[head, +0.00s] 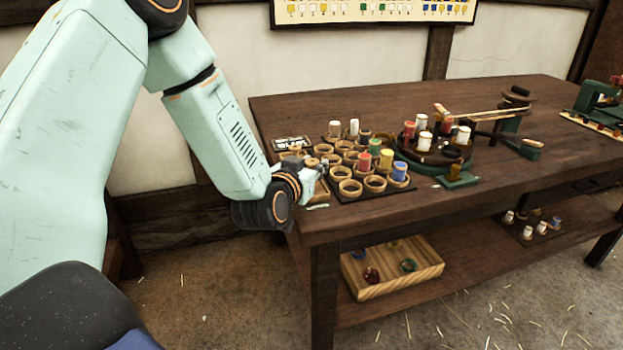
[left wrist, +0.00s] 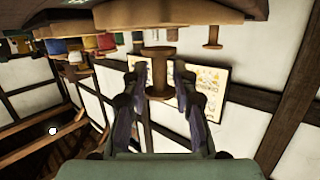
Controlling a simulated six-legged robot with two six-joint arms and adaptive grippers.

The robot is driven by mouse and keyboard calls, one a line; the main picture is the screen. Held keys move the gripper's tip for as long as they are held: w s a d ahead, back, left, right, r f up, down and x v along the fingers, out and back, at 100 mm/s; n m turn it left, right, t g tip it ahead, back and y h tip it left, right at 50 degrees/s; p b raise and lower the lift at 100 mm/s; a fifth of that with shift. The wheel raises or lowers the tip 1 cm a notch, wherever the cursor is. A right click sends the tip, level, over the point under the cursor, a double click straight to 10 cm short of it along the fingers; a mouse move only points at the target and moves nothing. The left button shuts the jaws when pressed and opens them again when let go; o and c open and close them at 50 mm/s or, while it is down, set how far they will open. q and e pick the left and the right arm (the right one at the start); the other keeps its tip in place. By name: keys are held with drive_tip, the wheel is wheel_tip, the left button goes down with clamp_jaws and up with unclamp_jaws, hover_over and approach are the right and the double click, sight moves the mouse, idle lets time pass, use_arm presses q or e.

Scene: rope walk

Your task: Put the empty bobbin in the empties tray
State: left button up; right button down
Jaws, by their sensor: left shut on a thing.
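My left gripper (head: 316,172) is at the near left corner of the workbench. In the left wrist view its fingers (left wrist: 160,72) are shut on a bare wooden bobbin (left wrist: 158,86), with no thread on it. In the head view the held bobbin cannot be told apart from the gripper. In the left wrist view, which looks upside down, a second bare bobbin (left wrist: 213,35) is beside the held one. My right gripper is not in view.
A dark rack of round wooden cups (head: 350,188) with coloured bobbins is just right of the gripper. A turntable with bobbins (head: 437,150) is beyond it. The workbench (head: 540,115) has bare room at the right. A wooden crate (head: 375,290) is on the lower shelf.

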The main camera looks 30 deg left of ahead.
use_arm(q)
drive_tip(key=f, duration=0.3)
drive_tip(key=shift+w+a+b, duration=0.15)
drive_tip(key=shift+a+b, duration=0.15)
drive_tip(key=shift+b, duration=0.1)
drive_tip(key=shift+a, duration=0.25)
drive_tip(key=shift+c, duration=0.3)
drive_tip(key=shift+s+r, duration=0.1)
drive_tip(key=shift+s, duration=0.15)
drive_tip(key=shift+d+r, duration=0.1)
drive_tip(key=shift+d, duration=0.25)
drive_tip(key=o, duration=0.4)
drive_tip(key=shift+w+f, duration=0.15)
drive_tip(key=shift+f, duration=0.05)
drive_tip(key=shift+o, duration=1.4)
drive_tip(key=shift+a+f, duration=0.1)
drive_tip(key=shift+a, duration=0.15)
drive_tip(key=shift+o, duration=0.7)
drive_tip(key=shift+d, duration=0.2)
